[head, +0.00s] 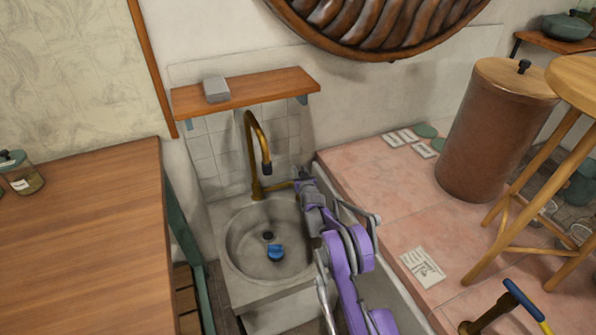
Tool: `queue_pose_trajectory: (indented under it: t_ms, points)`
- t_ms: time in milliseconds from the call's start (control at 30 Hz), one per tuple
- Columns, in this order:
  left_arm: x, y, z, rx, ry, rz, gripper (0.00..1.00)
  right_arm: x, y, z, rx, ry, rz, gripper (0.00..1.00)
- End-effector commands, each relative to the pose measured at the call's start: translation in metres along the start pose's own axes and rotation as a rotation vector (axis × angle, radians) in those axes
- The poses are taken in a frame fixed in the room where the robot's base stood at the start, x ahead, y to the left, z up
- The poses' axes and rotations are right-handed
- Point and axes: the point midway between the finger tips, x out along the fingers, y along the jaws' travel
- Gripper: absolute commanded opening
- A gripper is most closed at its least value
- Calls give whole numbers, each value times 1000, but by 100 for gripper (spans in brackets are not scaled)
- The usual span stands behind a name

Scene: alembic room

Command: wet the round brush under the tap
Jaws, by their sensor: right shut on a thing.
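A brass tap (250,150) with a curved spout and dark nozzle stands behind the round stone basin (236,262). No water stream shows at the nozzle. A small blue thing (276,252), which may be the round brush, lies in the basin near the dark drain. My right gripper (300,184) is at the right end of the tap's side handle (277,187), above the basin's back right rim. It looks shut on that handle; its fingertips are small and partly hidden by my purple arm. My left gripper is not in view.
A wooden shelf (250,92) with a grey block (216,89) hangs above the tap. A wooden counter (80,250) is at left. At right are a pink tiled surface (385,205), a brown barrel (497,135), a wooden stool (575,85) and a blue-handled tool (522,297).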

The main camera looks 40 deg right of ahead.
Motion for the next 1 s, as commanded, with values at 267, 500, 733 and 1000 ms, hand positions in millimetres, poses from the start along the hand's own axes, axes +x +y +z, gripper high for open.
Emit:
queue_pose_trajectory:
  t_ms: [267,500,733,1000]
  points:
    - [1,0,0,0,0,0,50,0,-2,0,0,0,-2,38]
    - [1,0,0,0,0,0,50,0,-1,0,0,1,-1,60]
    - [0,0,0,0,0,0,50,-2,-1,0,0,1,-1,60]
    - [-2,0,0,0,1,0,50,-45,-1,-1,0,1,-1,60]
